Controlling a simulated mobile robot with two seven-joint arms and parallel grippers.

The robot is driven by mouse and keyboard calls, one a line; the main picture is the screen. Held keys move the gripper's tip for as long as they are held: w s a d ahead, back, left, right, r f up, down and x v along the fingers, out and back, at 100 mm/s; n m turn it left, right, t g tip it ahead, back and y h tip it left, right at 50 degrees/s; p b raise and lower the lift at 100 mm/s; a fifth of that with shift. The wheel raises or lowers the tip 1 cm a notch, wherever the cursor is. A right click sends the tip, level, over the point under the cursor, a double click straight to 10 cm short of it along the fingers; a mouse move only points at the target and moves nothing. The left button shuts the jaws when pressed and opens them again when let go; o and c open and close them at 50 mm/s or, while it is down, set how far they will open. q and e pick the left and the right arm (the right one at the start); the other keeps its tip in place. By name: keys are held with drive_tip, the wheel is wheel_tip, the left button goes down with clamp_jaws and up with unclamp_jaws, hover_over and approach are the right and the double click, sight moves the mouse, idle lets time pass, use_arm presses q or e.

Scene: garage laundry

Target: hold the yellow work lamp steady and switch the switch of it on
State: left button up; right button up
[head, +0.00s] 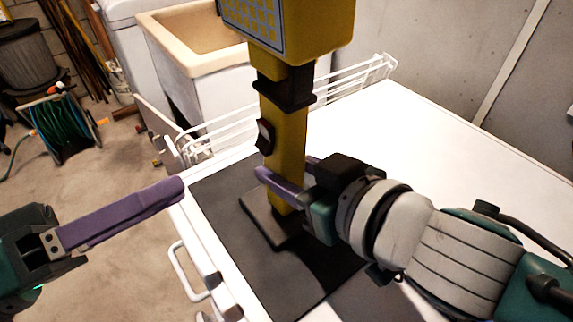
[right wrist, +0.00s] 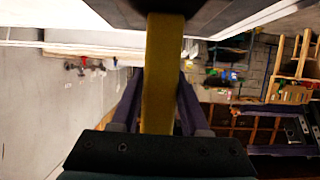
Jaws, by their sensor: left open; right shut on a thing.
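The yellow work lamp (head: 282,150) stands upright on its dark base (head: 268,222) on a black mat on the white surface. Its head with a lit-side grid (head: 252,15) is cut off by the top edge of the head view. A black switch (head: 265,137) sits on the left face of its post; I cannot tell its position. My right gripper (head: 287,172) is shut on the lower post below the switch. In the right wrist view, the yellow post (right wrist: 160,75) stands between its purple fingers. My left gripper (head: 180,190) is open and empty, left of the lamp and apart from it.
The black mat (head: 222,200) lies on the white top (head: 420,130), which is clear on the right. A white wire rack (head: 345,85) runs behind the lamp. A beige sink (head: 185,40) stands further back. A white handle (head: 183,270) sticks out at the front left edge.

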clamp_jaws()
idle(0.7)
use_arm(q)
drive_tip(key=shift+c, duration=0.6)
drive_tip(key=w+a+r+n+t+y, duration=0.1)
drive_tip(key=a, duration=0.1)
drive_tip(key=w+a+r+n+t+y, duration=0.1)
drive_tip(key=w+a+n+t+y, duration=0.1)
drive_tip(key=w+a+r+n+t+y, duration=0.1)
drive_tip(key=w+a+r+t, duration=0.1)
drive_tip(key=a, duration=0.1)
drive_tip(key=shift+w+n, duration=0.15)
drive_tip(key=shift+n, duration=0.15)
drive_tip(key=c, duration=0.6)
drive_tip(key=a+n+y, duration=0.1)
drive_tip(key=a+y, duration=0.1)
drive_tip(key=w+a+n+y, duration=0.1)
drive_tip(key=a+n+y, duration=0.1)
drive_tip(key=w+a+n+y, duration=0.1)
drive_tip(key=a, duration=0.1)
drive_tip(key=shift+r+n+y, duration=0.3)
drive_tip(key=shift+n+y, duration=0.1)
clamp_jaws()
drive_tip(key=s+d+r+m+g+h, duration=0.2)
drive_tip(key=s+d+g+h, duration=0.3)
drive_tip(key=s+d+g, duration=0.2)
drive_tip(key=s+d, duration=0.2)
drive_tip(key=shift+s+d+r+g+h, duration=0.15)
drive_tip(key=shift+s+d+g+h, duration=0.2)
drive_tip(key=shift+s+g+h, duration=0.05)
